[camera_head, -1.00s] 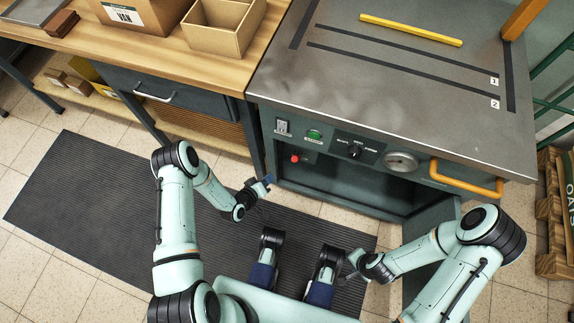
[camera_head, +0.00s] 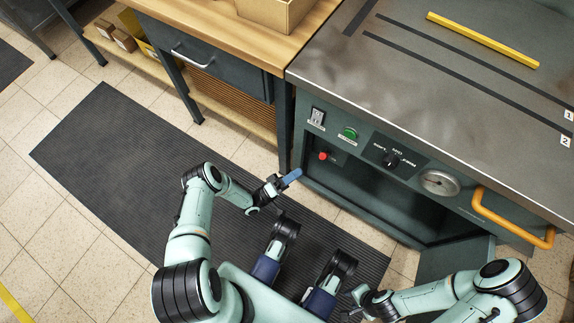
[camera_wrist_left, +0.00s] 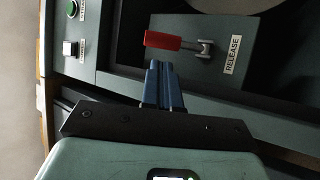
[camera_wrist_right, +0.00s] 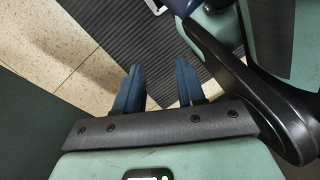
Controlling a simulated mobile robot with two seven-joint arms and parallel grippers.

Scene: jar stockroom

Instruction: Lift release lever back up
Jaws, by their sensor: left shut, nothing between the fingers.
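The release lever has a red handle (camera_wrist_left: 163,41) on a metal bracket, beside a RELEASE label (camera_wrist_left: 232,54), in the left wrist view. There the handle extends left from the bracket, away from the label. In the head view it is a small red spot (camera_head: 322,155) under the machine's control panel. My left gripper (camera_head: 292,177) is shut and empty, just short of the lever. Its blue fingertips (camera_wrist_left: 162,66) appear just below the handle in the left wrist view; contact cannot be told. My right gripper (camera_wrist_right: 158,76) is open and empty, low over the floor, away from the machine.
The machine's green button (camera_head: 349,134), dial (camera_head: 391,159), gauge (camera_head: 439,183) and orange handle (camera_head: 512,218) are on its front. A wooden workbench (camera_head: 230,28) with a drawer stands to the left. A dark ribbed mat (camera_head: 130,150) covers clear floor.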

